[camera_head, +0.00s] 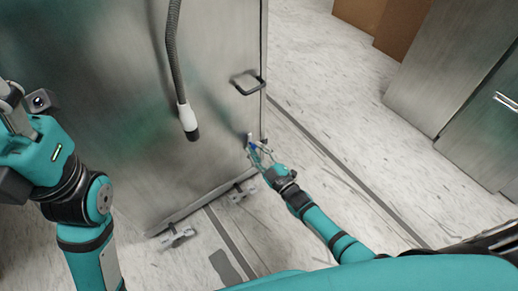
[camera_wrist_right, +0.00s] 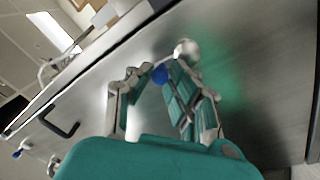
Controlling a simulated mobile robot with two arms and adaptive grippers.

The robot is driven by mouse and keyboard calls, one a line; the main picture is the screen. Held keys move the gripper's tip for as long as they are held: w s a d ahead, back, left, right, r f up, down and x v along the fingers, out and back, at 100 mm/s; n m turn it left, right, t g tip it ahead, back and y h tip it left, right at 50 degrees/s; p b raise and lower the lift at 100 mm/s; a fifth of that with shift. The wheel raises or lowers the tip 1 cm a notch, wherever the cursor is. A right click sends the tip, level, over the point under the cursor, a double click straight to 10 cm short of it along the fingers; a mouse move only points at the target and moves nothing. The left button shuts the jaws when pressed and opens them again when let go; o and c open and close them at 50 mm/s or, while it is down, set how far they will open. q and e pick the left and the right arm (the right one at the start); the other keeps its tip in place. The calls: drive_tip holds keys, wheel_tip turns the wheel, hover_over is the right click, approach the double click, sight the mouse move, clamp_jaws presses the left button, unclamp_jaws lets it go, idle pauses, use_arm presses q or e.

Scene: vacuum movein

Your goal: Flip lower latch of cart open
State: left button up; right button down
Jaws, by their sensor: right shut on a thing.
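The cart (camera_head: 130,110) is a tall grey metal box with a smooth door facing me. Its lower latch (camera_head: 250,138) is a small fitting on the right edge of the door, below the black handle (camera_head: 248,84). My right gripper (camera_head: 257,152) is at this latch, with its fingers shut on a small blue part. In the right wrist view the blue latch part (camera_wrist_right: 160,74) shows between the fingertips, beside a pale round piece. The fingers partly hide the latch. My left arm (camera_head: 40,150) is at the left; its fingers are not clearly visible.
A grey hose (camera_head: 174,60) with a white end hangs in front of the cart door. Casters (camera_head: 176,238) stand under the cart. Metal cabinets (camera_head: 450,70) and brown boxes (camera_head: 392,22) are at the right. The floor between them and the cart is clear.

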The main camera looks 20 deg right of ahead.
drive_tip(key=shift+s+a+n, duration=0.1)
drive_tip(key=shift+a+n, duration=0.1)
drive_tip(key=shift+n, duration=0.4)
drive_tip(key=c, duration=1.2)
unclamp_jaws()
drive_tip(key=v, duration=1.2)
drive_tip(key=shift+d, duration=0.1)
